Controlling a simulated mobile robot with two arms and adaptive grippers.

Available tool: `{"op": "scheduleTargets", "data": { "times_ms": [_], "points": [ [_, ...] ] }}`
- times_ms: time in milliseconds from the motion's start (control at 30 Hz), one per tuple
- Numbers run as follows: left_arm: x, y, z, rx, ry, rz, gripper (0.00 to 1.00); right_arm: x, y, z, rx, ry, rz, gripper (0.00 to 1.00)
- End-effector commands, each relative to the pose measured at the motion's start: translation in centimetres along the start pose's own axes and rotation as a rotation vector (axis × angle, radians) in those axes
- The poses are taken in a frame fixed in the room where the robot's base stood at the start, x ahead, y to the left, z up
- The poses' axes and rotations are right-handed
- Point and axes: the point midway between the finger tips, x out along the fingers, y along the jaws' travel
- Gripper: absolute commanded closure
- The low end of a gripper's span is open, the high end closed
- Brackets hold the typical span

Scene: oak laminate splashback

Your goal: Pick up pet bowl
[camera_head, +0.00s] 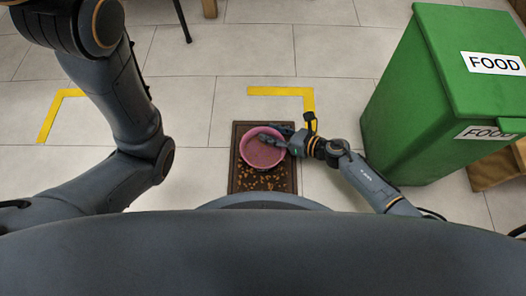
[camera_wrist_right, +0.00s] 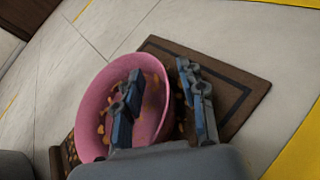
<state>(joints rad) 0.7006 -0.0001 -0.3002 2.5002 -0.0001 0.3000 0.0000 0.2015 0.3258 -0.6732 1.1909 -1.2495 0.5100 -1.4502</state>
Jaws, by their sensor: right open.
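The pink pet bowl (camera_head: 262,150) stands on a brown mat (camera_head: 236,180) on the floor. In the right wrist view the bowl (camera_wrist_right: 92,97) appears tilted by the camera angle, with small brown bits inside. My right gripper (camera_head: 284,138) is at the bowl's right rim. In the right wrist view this gripper (camera_wrist_right: 160,72) is open, with one finger over the inside of the bowl and the other outside it. The rim lies between the fingers; I cannot tell whether either touches it. My left arm shows at the left, but its gripper is not seen.
Brown kibble (camera_head: 262,180) lies scattered on the mat in front of the bowl. A green bin (camera_head: 425,110) labelled FOOD stands to the right, beside my right arm. Yellow floor markings (camera_head: 285,91) lie behind the mat. The tiled floor left of the mat is clear.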

Motion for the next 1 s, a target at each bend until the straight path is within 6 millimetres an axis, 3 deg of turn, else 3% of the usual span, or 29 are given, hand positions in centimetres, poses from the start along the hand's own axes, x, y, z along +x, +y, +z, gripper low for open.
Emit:
{"op": "scheduleTargets", "data": {
  "times_ms": [200, 400, 1000],
  "points": [
    [0.04, 0.01, 0.0, 0.0, 0.001, 0.0, 0.6, 0.02, 0.0, 0.02, 0.0, 0.001, -0.001, 0.6],
    [0.04, 0.02, -0.01, 0.0, 0.001, 0.001, 0.6, 0.0, -0.01, 0.01, 0.0, 0.001, -0.001, 1.0],
    [0.22, -0.03, 0.07, 0.0, 0.0, 0.001, 0.6, -0.15, -0.12, 0.37, 0.001, -0.001, -0.001, 1.0]
  ]
}}
